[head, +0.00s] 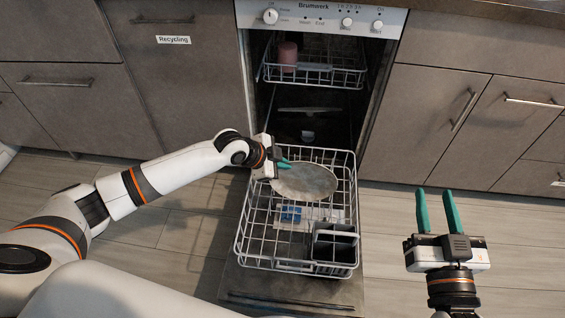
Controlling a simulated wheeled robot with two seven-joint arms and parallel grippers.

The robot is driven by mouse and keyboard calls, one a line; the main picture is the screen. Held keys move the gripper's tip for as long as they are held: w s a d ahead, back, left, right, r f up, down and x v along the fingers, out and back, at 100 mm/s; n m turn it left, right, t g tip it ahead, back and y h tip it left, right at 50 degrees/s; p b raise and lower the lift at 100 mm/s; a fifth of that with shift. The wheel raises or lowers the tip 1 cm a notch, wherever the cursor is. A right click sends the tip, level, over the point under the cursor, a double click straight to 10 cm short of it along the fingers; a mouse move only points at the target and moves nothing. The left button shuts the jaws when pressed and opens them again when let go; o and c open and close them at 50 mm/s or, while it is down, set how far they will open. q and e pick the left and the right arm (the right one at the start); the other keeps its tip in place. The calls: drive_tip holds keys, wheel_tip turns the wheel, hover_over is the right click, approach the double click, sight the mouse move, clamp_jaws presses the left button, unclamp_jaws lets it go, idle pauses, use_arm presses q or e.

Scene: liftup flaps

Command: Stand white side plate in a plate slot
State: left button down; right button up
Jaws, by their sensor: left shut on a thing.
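The white side plate (305,181) looks greyish in this light and is tilted over the back part of the lower dishwasher rack (245,238). My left gripper (284,164) is shut on the plate's left edge. The plate hides the rack wires beneath it, so I cannot tell whether it touches them or sits in a slot. My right gripper (437,211) is open and empty, to the right of the rack over the floor.
The dishwasher door (290,292) is folded down under the pulled-out rack. A grey cutlery basket (336,247) stands at the rack's front right. A blue item (291,214) lies near the middle. The upper rack (315,76) holds a pink cup (287,56). Closed cabinets flank the dishwasher.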

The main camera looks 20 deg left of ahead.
use_arm(q)
drive_tip(key=shift+r, duration=0.1)
use_arm(e)
drive_tip(key=shift+f, duration=0.15)
use_arm(q)
drive_tip(key=shift+p, duration=0.35)
use_arm(e)
drive_tip(key=shift+s+d+f+g+h, duration=0.1)
drive_tip(key=shift+d+f+g+h, duration=0.1)
drive_tip(key=shift+f+g, duration=0.4)
drive_tip(key=shift+s+d+f+g+h, duration=0.1)
drive_tip(key=shift+f+g+h, duration=0.15)
drive_tip(key=shift+f, duration=0.55)
drive_tip(key=shift+w+r, duration=0.1)
drive_tip(key=shift+r, duration=0.1)
use_arm(q)
drive_tip(key=shift+p, duration=0.35)
use_arm(e)
drive_tip(key=shift+s+d+f+g, duration=0.1)
drive_tip(key=shift+s+f+g, duration=0.1)
drive_tip(key=shift+f+g, duration=0.4)
drive_tip(key=shift+s+d+f+g, duration=0.15)
drive_tip(key=shift+f+g, duration=0.2)
drive_tip(key=shift+f, duration=0.3)
